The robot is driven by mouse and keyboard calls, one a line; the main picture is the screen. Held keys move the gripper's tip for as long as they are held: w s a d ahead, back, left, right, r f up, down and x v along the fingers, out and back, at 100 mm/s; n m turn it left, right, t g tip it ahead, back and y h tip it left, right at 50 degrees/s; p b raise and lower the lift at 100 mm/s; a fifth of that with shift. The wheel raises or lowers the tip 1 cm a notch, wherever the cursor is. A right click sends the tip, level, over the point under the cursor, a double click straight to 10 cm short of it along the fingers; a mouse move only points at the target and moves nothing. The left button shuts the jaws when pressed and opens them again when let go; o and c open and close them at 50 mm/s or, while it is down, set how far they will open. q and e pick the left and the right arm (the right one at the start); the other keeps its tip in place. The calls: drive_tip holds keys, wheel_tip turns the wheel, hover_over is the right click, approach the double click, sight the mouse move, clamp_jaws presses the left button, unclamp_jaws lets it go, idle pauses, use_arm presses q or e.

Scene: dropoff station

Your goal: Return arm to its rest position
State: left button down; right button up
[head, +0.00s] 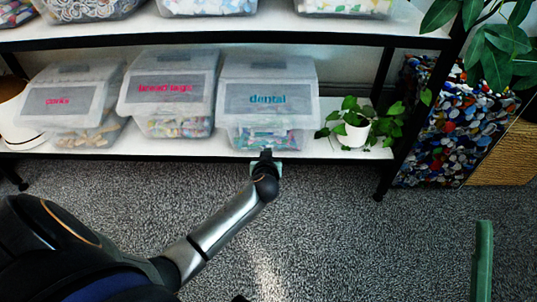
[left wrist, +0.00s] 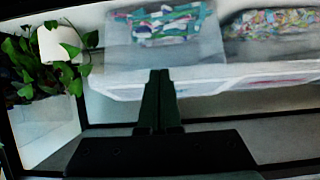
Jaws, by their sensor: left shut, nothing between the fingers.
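My left arm reaches from the lower left in the head view. Its gripper (head: 266,155) is at the front edge of the lower shelf, just below the clear bin labelled "dental" (head: 268,99). In the left wrist view the gripper's dark green fingers (left wrist: 160,75) are together and empty. The same bin (left wrist: 190,52) shows beyond the fingertips; I cannot tell whether they touch it. A green upright bar (head: 484,262) at the lower right of the head view looks like a finger of my right gripper; the rest of it is out of frame.
Two more lidded bins, "bread tags" (head: 167,88) and a pink-labelled one (head: 70,102), stand left on the lower shelf (head: 190,146). A potted plant (head: 352,133) stands right of the dental bin. A colourful panel (head: 445,130) is farther right. The grey carpet (head: 345,235) is clear.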

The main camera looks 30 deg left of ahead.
drive_tip(key=shift+s+d+f, duration=0.15)
drive_tip(key=shift+s+d, duration=0.15)
